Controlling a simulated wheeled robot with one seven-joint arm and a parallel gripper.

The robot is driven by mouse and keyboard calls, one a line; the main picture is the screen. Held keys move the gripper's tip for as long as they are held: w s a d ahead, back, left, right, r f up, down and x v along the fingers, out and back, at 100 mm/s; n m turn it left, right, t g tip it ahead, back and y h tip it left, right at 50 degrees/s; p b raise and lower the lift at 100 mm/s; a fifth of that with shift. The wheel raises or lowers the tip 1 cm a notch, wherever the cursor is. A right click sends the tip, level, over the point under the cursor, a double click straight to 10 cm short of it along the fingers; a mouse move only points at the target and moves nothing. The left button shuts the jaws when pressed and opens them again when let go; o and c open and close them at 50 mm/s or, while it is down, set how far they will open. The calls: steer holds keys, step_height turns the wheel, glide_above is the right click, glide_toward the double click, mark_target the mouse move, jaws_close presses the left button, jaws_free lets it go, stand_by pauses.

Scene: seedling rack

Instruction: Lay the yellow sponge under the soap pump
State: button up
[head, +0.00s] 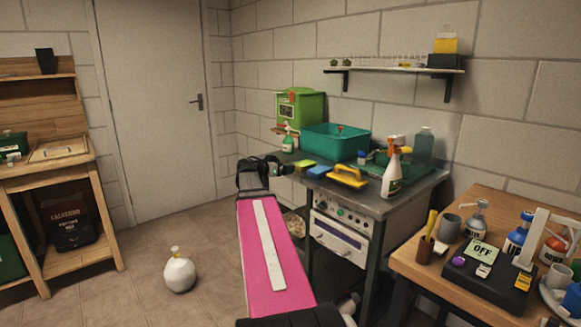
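A small yellow-topped block (305,164), which looks like the yellow sponge, lies near the left front edge of the grey worktop. My gripper (284,168) is at that left edge, just left of the block. It is small and dark here, so I cannot tell whether its fingers are open or touching the block. A green and white bottle (288,139) stands behind, at the back left of the worktop; it may be the soap pump, but its top is too small to be sure. A clear teal bottle (423,146) stands at the back right.
A blue block (322,172), a yellow-handled tool (347,177) and an orange-topped spray bottle (392,168) stand along the worktop front. A teal bin (335,142) fills the back middle. A wooden table (440,282) with several items is at right. A white sack (179,272) sits on the floor.

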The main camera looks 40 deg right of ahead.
steer(key=shift+s+a+r, duration=0.1)
steer(key=shift+a, duration=0.45)
